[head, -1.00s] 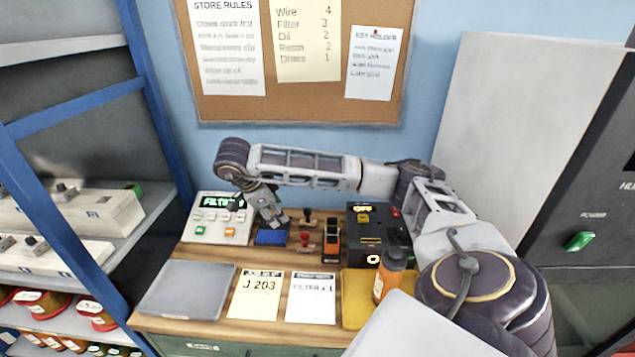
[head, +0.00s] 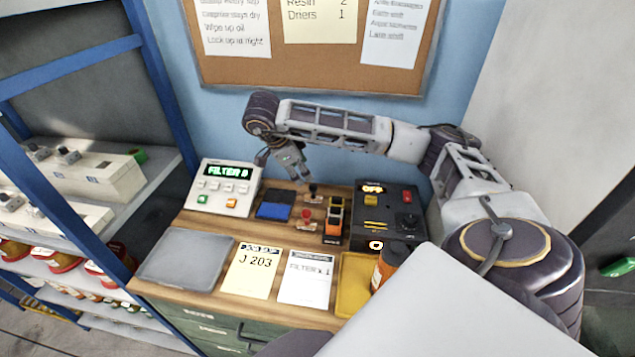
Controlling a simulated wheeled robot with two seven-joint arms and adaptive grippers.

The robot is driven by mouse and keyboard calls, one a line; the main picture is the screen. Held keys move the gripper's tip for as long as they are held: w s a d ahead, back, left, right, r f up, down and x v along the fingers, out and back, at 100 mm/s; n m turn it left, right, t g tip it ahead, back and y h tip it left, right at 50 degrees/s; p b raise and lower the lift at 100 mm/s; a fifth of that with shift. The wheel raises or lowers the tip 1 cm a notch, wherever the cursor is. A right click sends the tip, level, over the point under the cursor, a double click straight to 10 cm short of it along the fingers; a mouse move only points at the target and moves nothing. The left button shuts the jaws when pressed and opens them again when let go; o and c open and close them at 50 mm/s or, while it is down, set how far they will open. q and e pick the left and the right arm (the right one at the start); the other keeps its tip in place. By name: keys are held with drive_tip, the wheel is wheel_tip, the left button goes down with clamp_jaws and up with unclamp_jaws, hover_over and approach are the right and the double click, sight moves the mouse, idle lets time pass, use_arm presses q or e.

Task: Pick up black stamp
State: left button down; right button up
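The black stamp (head: 313,191) stands upright toward the back of the wooden bench, behind a red-handled stamp (head: 306,215). My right arm reaches in from the right, across the back of the bench. Its gripper (head: 302,176) points down, just above and to the left of the black stamp in the head view, with nothing visible in it. The fingers are too small to tell whether they are open or shut. My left gripper is not in view.
A blue pad (head: 273,211) lies left of the stamps, beside a keypad box (head: 223,188). An orange-and-black device (head: 334,218) and a black box (head: 385,222) stand to the right. A grey tray (head: 185,256), paper cards and an orange bottle (head: 388,265) are in front.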

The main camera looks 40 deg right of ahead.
drive_tip(key=b, duration=0.2)
hover_over(312, 186)
drive_tip(key=a, duration=0.3)
drive_tip(key=shift+f, duration=2.7)
drive_tip(key=shift+s+d+f, duration=0.2)
drive_tip(key=shift+d+f, duration=0.05)
drive_tip(key=shift+f, duration=0.15)
drive_tip(key=shift+s+d+f, duration=0.15)
drive_tip(key=shift+d+f, duration=0.05)
drive_tip(key=shift+f, duration=0.2)
drive_tip(key=shift+d+f, duration=0.15)
drive_tip(key=shift+f, duration=0.3)
drive_tip(key=x, duration=0.2)
drive_tip(key=p+x, duration=0.1)
drive_tip(key=x, duration=0.1)
drive_tip(key=shift+w+d, duration=0.1)
drive_tip(key=shift+w, duration=0.25)
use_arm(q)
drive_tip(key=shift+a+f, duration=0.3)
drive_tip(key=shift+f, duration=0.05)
use_arm(e)
drive_tip(key=shift+d+f, duration=0.2)
drive_tip(key=shift+f, duration=0.2)
drive_tip(key=c, duration=1.1)
